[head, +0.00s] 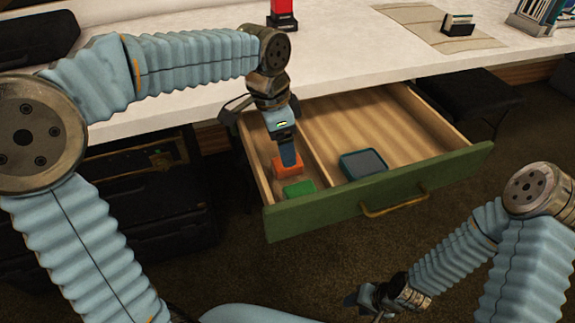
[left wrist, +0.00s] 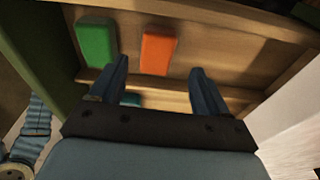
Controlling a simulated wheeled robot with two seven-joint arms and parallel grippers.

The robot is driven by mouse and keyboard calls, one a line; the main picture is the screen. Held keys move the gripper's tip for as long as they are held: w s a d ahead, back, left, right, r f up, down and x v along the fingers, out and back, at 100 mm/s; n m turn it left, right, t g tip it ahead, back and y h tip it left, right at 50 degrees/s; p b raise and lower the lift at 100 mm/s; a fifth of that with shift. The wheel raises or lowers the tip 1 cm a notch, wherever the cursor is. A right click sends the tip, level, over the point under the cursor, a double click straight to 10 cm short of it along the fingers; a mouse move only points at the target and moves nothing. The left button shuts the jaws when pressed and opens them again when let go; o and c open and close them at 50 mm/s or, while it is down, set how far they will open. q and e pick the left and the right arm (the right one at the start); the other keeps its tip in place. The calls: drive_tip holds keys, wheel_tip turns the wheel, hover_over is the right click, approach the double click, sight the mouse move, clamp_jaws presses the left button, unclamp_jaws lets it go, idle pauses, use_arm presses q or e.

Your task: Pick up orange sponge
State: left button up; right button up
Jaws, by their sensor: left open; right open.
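The orange sponge (head: 284,169) lies in the narrow left compartment of the open drawer (head: 385,198). My left gripper (head: 288,153) reaches down over the sponge and hides part of it. In the left wrist view the orange sponge (left wrist: 158,51) lies beyond and between the two open fingertips of my left gripper (left wrist: 160,72), nearer the left finger. Nothing is held, and I cannot tell how far above the sponge the fingertips are. My right gripper (head: 370,300) is low at the bottom of the head view, away from the drawer, open and empty.
A green block (head: 299,188) lies just in front of the sponge; it also shows in the left wrist view (left wrist: 96,43). A divider separates them from a dark blue-rimmed item (head: 363,164) in the wide compartment. The white tabletop (head: 350,55) overhangs the drawer's back.

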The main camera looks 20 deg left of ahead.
use_arm(q)
drive_tip(key=f, duration=0.3)
drive_tip(key=d+f, duration=0.1)
drive_tip(key=f, duration=0.1)
drive_tip(key=c, duration=1.1)
drive_tip(key=shift+r, duration=0.15)
drive_tip(key=shift+r, duration=0.25)
wheel_tip(320, 180, up, 2)
drive_tip(key=shift+r, duration=0.2)
drive_tip(key=s+r, duration=0.3)
drive_tip(key=s, duration=0.1)
drive_tip(key=s+d+r, duration=0.1)
drive_tip(key=s+r, duration=0.2)
drive_tip(key=s, duration=0.2)
drive_tip(key=s+d+r, duration=0.1)
drive_tip(key=s+r, duration=0.3)
drive_tip(key=shift+s+b, duration=0.35)
drive_tip(key=shift+s, duration=0.05)
